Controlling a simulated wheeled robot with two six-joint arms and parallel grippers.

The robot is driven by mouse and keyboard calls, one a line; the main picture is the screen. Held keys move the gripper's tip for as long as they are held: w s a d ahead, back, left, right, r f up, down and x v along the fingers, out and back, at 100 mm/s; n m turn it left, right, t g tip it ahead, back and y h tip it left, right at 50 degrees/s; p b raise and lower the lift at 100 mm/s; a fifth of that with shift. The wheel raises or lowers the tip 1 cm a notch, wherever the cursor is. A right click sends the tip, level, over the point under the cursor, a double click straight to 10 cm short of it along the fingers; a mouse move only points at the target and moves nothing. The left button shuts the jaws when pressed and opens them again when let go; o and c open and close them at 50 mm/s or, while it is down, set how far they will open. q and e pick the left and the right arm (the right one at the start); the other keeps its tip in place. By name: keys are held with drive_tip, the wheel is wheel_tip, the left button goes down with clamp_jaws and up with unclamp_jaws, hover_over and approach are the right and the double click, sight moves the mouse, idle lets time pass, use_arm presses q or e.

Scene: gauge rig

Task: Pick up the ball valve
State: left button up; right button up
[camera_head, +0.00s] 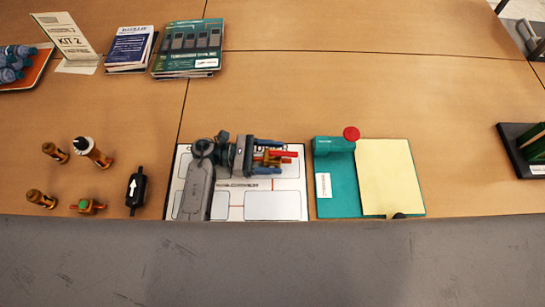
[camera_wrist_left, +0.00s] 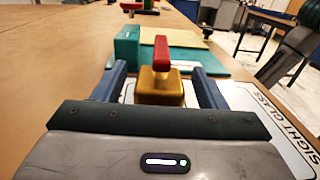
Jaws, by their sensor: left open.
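The ball valve, a brass body with a red lever (camera_head: 284,154), lies on the white board (camera_head: 275,207) in the head view. In the left wrist view the brass body (camera_wrist_left: 160,88) sits straight ahead with the red lever on top. My left gripper (camera_head: 268,157) is open, with its blue fingers on either side of the valve. In the left wrist view the fingers (camera_wrist_left: 161,84) show a gap beside the body, at least on the right. The valve's underside is hidden. My right gripper does not show.
Right of the board are a teal block (camera_head: 330,145), a red round handle (camera_head: 351,133) and a yellow pad (camera_head: 388,178). Several brass fittings (camera_head: 88,206) and a black part with a white arrow (camera_head: 136,188) stand left. Booklets (camera_head: 188,48) lie behind. The table's back right is clear.

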use_arm(q)
drive_tip(key=shift+c, duration=0.4)
drive_tip(key=c, duration=1.1)
drive_tip(key=shift+c, duration=0.4)
drive_tip(key=shift+r, duration=0.15)
